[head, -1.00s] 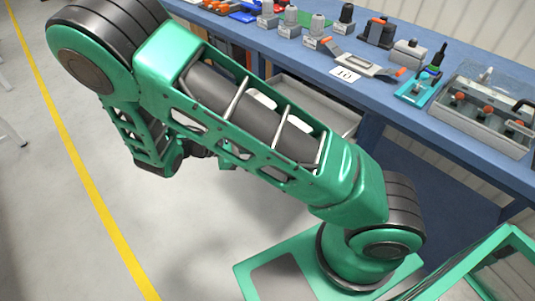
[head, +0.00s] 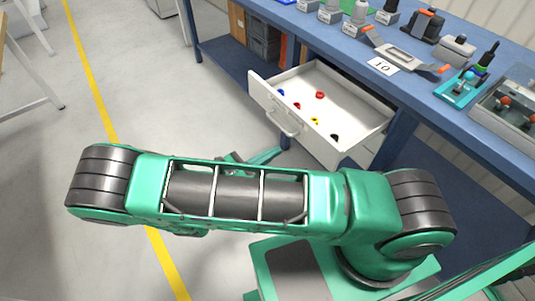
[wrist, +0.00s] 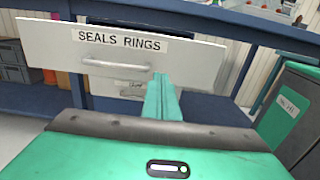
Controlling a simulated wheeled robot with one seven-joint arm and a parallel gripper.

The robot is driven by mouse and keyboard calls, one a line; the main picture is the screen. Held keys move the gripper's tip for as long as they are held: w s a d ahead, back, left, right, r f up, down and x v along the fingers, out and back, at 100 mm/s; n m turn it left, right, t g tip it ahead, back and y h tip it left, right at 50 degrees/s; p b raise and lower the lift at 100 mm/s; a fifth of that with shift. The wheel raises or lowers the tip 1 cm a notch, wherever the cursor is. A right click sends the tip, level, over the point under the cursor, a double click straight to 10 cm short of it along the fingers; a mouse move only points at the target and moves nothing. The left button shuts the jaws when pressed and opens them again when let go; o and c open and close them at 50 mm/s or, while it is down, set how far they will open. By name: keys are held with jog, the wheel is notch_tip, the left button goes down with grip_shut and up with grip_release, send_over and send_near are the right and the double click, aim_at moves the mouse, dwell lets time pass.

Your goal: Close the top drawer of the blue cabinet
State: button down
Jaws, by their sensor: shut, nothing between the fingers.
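The top drawer (head: 292,122) is white, pulled well out from under the blue bench-like cabinet (head: 413,103). Several small coloured rings lie inside it. Its front carries a bar handle and, in the wrist view (wrist: 60,45), a "SEALS RINGS" label. My gripper (head: 268,156) is shut and empty in front of the drawer, below and near the handle. In the wrist view its green fingers (wrist: 162,92) point at the drawer front, just right of the handle. I cannot tell whether they touch it.
Tools, fittings and a card marked 10 (head: 383,66) crowd the benchtop. Grey bins (head: 263,40) stand on the shelf at left.

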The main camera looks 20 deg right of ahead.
aim_at(304, 135)
jog(key=x, duration=1)
jog(key=shift+d, duration=0.1)
